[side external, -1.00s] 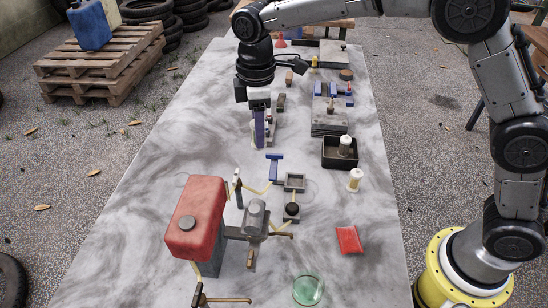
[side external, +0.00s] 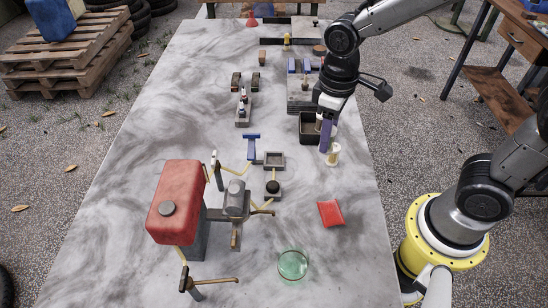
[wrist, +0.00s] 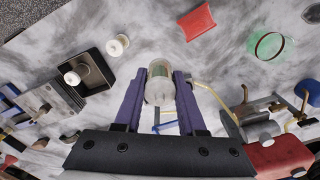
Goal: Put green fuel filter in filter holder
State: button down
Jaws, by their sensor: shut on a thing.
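My gripper (wrist: 158,92) has purple fingers, closed on a clear cylinder with a greenish inside and white end, the green fuel filter (wrist: 160,72). In the side view my gripper (side external: 326,138) is above the right part of the table, in front of the black tray (side external: 303,138); the held filter is hard to make out there. No part is clearly marked as the filter holder. A small grey square open box (side external: 274,153) and the black tray are possible holders; I cannot tell which.
A cream spool-like filter (side external: 333,157) stands beside the tray, close to my fingers.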

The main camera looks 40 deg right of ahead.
jog(key=w+a+f, duration=0.1)
jog(key=w+f, duration=0.2)
jog(key=w, duration=0.1)
jog(key=w+a+f, duration=0.1)
jog(key=w+f, duration=0.2)
jog(key=w, duration=0.1)
jog(key=w+a+f, duration=0.1)
jog(key=w+f, duration=0.2)
jog(key=w, duration=0.2)
jog(key=shift+f, duration=0.2)
jog(key=shift+w+f, duration=0.1)
jog(key=shift+f, duration=1.6)
jog(key=shift+f, duration=0.15)
jog(key=c, duration=0.5)
grip_release()
